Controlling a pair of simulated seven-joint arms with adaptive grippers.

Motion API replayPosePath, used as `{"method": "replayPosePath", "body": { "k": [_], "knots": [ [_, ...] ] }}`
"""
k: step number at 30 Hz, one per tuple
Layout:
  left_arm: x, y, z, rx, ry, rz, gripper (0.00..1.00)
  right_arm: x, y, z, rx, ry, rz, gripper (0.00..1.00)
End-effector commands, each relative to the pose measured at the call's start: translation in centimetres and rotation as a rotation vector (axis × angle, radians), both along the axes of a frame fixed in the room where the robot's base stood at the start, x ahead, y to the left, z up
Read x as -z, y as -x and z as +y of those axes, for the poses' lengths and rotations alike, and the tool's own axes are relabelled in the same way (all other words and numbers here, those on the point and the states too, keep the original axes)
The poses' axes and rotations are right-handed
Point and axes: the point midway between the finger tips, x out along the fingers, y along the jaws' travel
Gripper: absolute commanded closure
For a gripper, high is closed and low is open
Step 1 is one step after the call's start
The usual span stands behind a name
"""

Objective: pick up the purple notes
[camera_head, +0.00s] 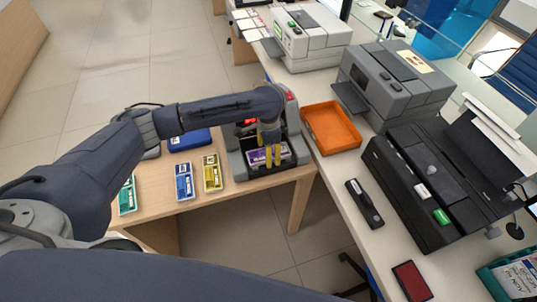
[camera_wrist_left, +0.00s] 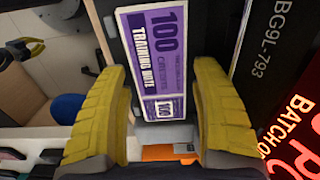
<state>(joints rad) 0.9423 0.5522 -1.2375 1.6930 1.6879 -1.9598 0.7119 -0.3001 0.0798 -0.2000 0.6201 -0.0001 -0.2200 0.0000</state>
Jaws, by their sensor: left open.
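The purple notes (camera_head: 256,157) lie in the front pocket of a grey counting machine (camera_head: 238,165) on the wooden desk. In the left wrist view the top note (camera_wrist_left: 155,62) reads "100 TRAINING NOTE" and sits between the yellow fingers. My left gripper (camera_head: 272,156) is open and comes down over the notes, one finger on each side. A gap shows beside the notes, so they are not clamped. Part of the notes is hidden behind the fingers in the head view. My right gripper is not in view.
Yellow (camera_head: 212,173), blue (camera_head: 184,181) and green (camera_head: 127,196) note trays stand left of the machine. An orange tray (camera_head: 331,128) and a black handheld device (camera_head: 364,204) lie on the white counter to the right, near grey and black printers (camera_head: 395,80).

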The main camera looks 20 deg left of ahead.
Motion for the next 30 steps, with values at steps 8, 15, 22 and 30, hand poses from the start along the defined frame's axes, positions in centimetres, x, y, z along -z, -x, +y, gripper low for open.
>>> {"method": "replayPosePath", "body": {
  "k": [8, 15, 22, 30],
  "knots": [
    [0.91, -0.03, 0.04, -0.001, -0.001, -0.001, 0.35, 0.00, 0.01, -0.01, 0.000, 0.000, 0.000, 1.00],
    [0.89, -0.01, 0.04, -0.001, -0.001, -0.001, 0.44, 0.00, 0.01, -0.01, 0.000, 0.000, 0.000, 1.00],
    [0.89, 0.00, 0.05, -0.001, -0.001, -0.001, 0.70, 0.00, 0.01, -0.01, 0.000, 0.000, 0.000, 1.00],
    [0.89, 0.00, 0.05, -0.001, -0.001, -0.001, 0.80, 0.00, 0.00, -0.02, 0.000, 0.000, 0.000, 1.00]
  ]
}}
